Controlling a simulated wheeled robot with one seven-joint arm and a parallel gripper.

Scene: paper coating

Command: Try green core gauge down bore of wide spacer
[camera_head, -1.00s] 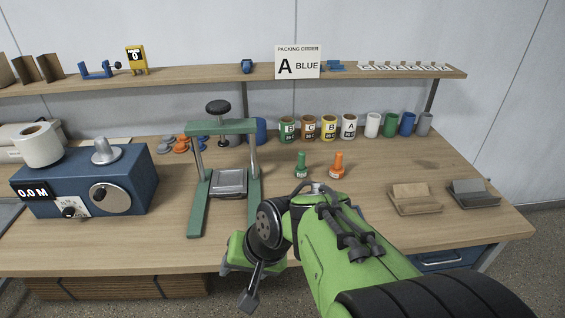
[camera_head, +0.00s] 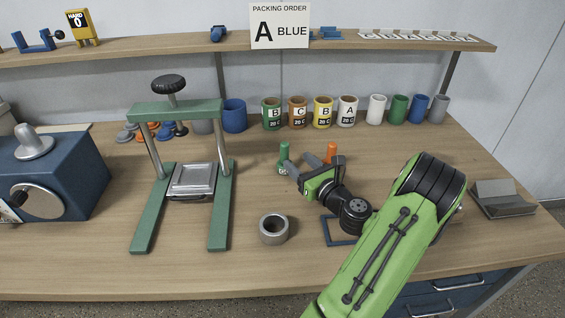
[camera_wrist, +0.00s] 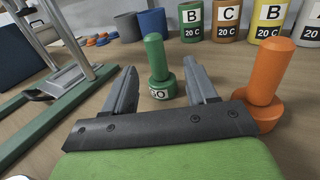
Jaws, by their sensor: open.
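The green core gauge (camera_head: 284,153) stands upright on the table, and it also shows in the wrist view (camera_wrist: 156,62) with a label on its base. My gripper (camera_head: 288,166) is open and low over the table, just in front of the gauge. In the wrist view my two fingers (camera_wrist: 158,88) point toward the gauge, one on each side, with gaps between them and its base. A grey ring with a dark bore, seemingly the wide spacer (camera_head: 273,238), lies on the table to the left of my arm, bore facing up. It is outside the wrist view.
An orange gauge (camera_head: 331,150) stands close to the right of my gripper, near the right finger in the wrist view (camera_wrist: 263,85). A green press frame (camera_head: 219,215) stands left. Several labelled cups (camera_head: 297,113) line the back. A blue frame (camera_head: 337,232) lies under my arm.

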